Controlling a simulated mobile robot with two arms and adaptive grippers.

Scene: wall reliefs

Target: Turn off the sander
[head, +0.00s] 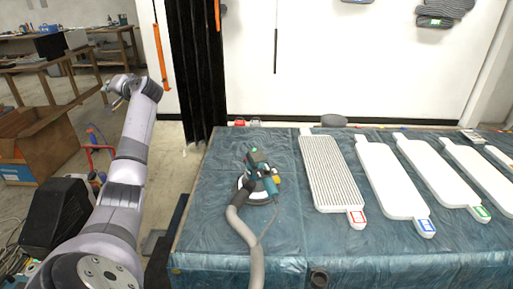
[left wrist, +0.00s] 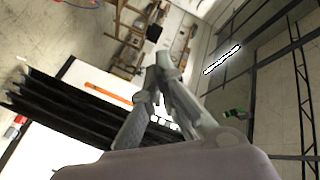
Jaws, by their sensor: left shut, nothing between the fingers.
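The sander (head: 262,184) stands on the blue covered table (head: 200,250), left of the white panels. It has a dark and teal body with a green part on top and a round pad below. Its switch is too small to make out. A grey hose (head: 246,240) runs from it to the table's front edge. My left gripper (head: 115,92) is raised to the left, well away from the sander and beyond the table's left side. In the left wrist view its fingers (left wrist: 163,65) meet at the tips, with nothing between them. My right gripper is not in view.
A ridged panel (head: 330,172) and several smooth white panels (head: 391,187) with coloured tags cover the table's right part. A black curtain (head: 195,70) hangs behind. A cardboard box (head: 40,145) and workbenches stand at the left. The table left of the sander is clear.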

